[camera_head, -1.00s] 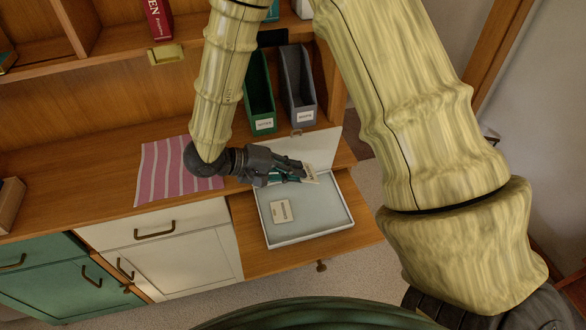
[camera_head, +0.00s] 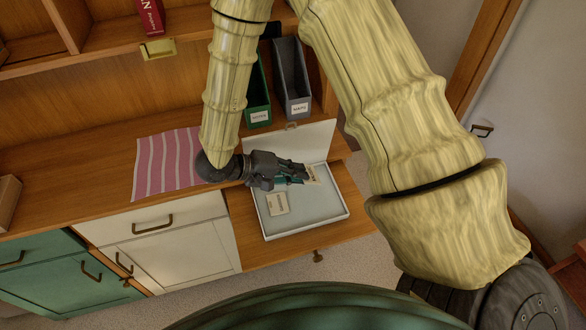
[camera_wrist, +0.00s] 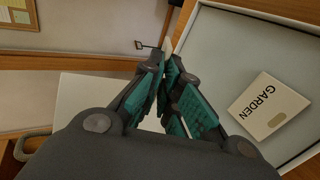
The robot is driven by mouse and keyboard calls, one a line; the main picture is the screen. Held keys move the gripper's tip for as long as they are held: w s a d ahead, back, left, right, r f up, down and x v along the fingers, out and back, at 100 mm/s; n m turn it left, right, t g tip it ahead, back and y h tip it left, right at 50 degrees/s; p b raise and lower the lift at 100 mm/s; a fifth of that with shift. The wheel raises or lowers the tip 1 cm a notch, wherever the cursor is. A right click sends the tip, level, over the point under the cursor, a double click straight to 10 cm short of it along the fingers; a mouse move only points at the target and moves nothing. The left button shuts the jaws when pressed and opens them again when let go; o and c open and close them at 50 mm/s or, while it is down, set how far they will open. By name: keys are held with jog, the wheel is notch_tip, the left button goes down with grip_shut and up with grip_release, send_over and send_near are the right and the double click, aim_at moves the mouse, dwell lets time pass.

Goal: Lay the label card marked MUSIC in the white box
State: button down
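The white box (camera_head: 308,231) stands open on a pulled-out wooden board, its lid (camera_head: 306,140) raised at the back. A pale card (camera_head: 277,204) lies inside at the left; in the wrist view this card (camera_wrist: 270,105) reads GARDEN. My gripper (camera_head: 304,174) is shut on another small pale card (camera_head: 314,177), held above the back part of the box. In the wrist view my fingers (camera_wrist: 167,62) come together on that card, seen nearly edge-on. Its print is too small to read in the head view.
A green file holder (camera_head: 258,100) and a grey one (camera_head: 291,80) stand behind the box. A pink striped cloth (camera_head: 165,165) lies to the left on the desk. The box floor right of the GARDEN card is clear.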

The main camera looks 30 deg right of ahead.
jog(key=shift+s+d+f, duration=0.1)
jog(key=shift+d+f, duration=0.15)
jog(key=shift+f, duration=0.35)
jog(key=shift+s+d+f, duration=0.1)
jog(key=shift+d+f, duration=0.2)
jog(key=shift+f, duration=0.3)
jog(key=shift+d+f, duration=0.25)
jog(key=shift+f, duration=0.35)
jog(key=shift+s+d+f+b, duration=0.1)
jog(key=shift+d+f+b, duration=0.15)
jog(key=shift+f, duration=0.85)
jog(key=shift+s+d+f+b, duration=0.1)
jog(key=shift+d+f, duration=0.15)
jog(key=shift+f, duration=0.8)
jog(key=c, duration=1.6)
grip_release()
jog(key=shift+o, duration=0.2)
jog(key=shift+w+a, duration=0.1)
jog(key=v, duration=1.1)
jog(key=shift+w+a+r, duration=0.1)
jog(key=shift+a+r, duration=0.05)
jog(key=shift+a, duration=0.25)
